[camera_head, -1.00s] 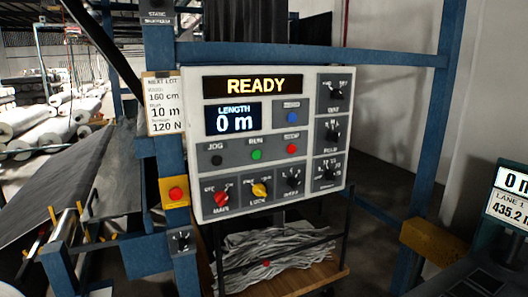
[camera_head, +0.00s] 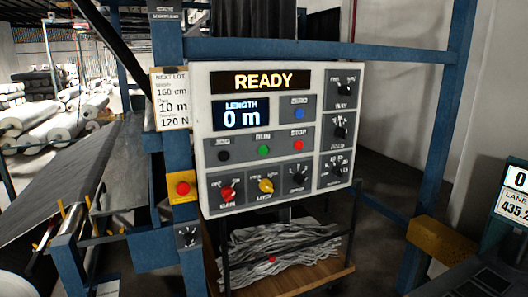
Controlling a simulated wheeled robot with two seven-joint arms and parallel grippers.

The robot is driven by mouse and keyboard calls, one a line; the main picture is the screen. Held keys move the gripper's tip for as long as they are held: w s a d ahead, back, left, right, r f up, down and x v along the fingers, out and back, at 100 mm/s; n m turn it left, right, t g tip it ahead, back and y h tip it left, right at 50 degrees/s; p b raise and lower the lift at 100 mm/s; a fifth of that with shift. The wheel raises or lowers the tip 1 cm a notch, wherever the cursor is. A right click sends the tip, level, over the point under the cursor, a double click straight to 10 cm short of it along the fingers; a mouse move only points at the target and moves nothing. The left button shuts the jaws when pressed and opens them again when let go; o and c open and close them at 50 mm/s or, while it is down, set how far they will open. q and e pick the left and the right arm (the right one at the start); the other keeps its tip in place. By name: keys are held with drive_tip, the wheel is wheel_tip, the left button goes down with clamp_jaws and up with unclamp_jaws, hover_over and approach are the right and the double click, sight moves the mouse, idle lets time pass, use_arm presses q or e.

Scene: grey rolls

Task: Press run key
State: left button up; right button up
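The control panel (camera_head: 204,170) is a white box facing me in the middle of the view. Its green RUN key (camera_head: 263,150) sits between the black JOG key (camera_head: 223,155) and the red STOP key (camera_head: 299,145). The upper display (camera_head: 262,81) reads READY and the length display (camera_head: 241,114) reads 0 m. A blue key (camera_head: 299,113) is beside the length display. Below are a red MAIN knob (camera_head: 228,193), a yellow LOCK knob (camera_head: 265,186) and a black knob (camera_head: 298,179). Neither gripper shows in the view, and nothing touches the panel.
Blue frame posts (camera_head: 433,170) and a top beam (camera_head: 320,50) surround the panel. A red button on a yellow box (camera_head: 182,188) is at its left. A cart with grey scraps (camera_head: 280,252) stands below. Space before the panel looks clear.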

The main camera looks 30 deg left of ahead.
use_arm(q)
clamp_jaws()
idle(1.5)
